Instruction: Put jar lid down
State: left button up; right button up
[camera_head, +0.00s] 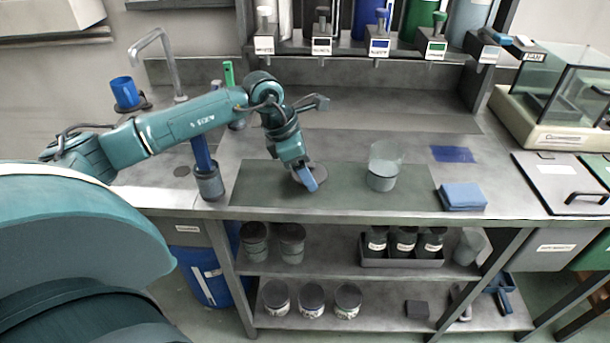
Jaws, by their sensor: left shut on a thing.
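My left gripper (307,183) reaches down over the dark green mat (245,188) on the steel counter. It is shut on a flat, dark round jar lid (320,172), which shows partly behind and beside the fingers. The lid is at or very close to the mat; I cannot tell whether it touches. A clear glass jar (383,168) stands upright and open on the mat, to the right of the gripper and apart from it. My right gripper is not in view.
A blue folded cloth or block (463,196) lies at the mat's right end. A blue patch (453,154) lies behind it. A grey canister (209,182) with a blue upright stands left of the mat. A glass-walled case (555,100) stands at right. The mat between lid and jar is clear.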

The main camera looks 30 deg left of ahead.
pick_arm(q)
notch_tip(320, 180, down, 3)
jog(key=shift+r, duration=0.2)
jog(key=shift+f, duration=0.1)
jog(key=shift+f, duration=0.15)
jog(key=o, duration=1)
jog(key=shift+c, duration=0.2)
